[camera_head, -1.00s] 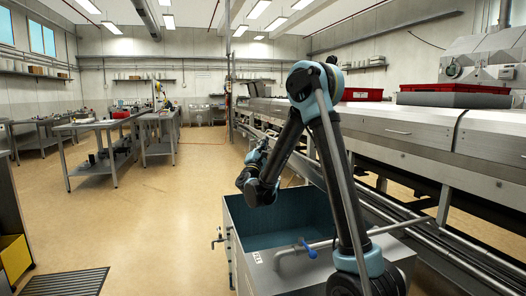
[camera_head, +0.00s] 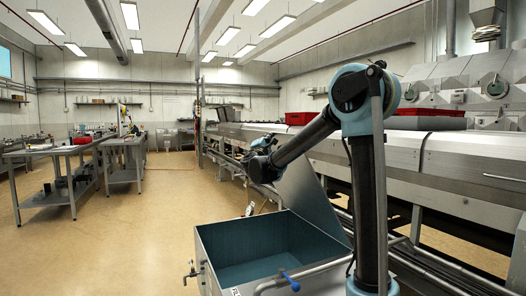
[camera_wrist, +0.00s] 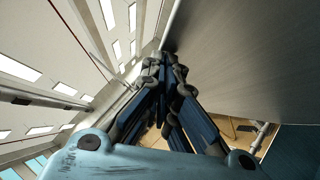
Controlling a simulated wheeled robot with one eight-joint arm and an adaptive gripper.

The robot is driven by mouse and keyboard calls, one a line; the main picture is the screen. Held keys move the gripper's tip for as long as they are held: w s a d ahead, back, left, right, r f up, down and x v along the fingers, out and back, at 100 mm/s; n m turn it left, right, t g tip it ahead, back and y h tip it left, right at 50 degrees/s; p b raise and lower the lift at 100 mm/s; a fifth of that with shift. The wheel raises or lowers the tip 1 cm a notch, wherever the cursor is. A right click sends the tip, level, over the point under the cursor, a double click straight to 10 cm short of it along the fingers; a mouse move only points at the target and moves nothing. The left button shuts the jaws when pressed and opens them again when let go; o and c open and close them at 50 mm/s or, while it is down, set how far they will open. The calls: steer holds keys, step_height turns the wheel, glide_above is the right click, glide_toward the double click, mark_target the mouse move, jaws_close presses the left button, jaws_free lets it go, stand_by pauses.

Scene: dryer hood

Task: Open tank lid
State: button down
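The tank (camera_head: 222,268) is an open-topped metal box with a blue-green inside, at the lower middle of the head view. Its lid (camera_head: 312,195) is a flat grey panel, raised and tilted up along the tank's right side. The tank's opening is uncovered. My gripper (camera_head: 262,168) is by the lid's upper left corner. In the wrist view my gripper (camera_wrist: 164,64) has its dark fingers drawn together at the tips, close to the edge of the lid (camera_wrist: 250,55). Whether the tips touch the lid cannot be told.
A pipe with a blue-handled valve (camera_head: 291,282) runs along the tank's front. A long metal machine (camera_head: 450,165) with red crates (camera_head: 300,118) stands to the right. Work tables (camera_head: 55,150) stand at the left. The floor left of the tank is clear.

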mark_target(275, 133)
steer(key=shift+m+g, duration=0.3)
steer(key=shift+m, duration=0.3)
steer(key=d+r, duration=0.1)
steer(key=w+d+r, duration=0.1)
steer(key=d, duration=0.1)
steer(key=w+d+r, duration=0.1)
steer(key=shift+d, duration=0.15)
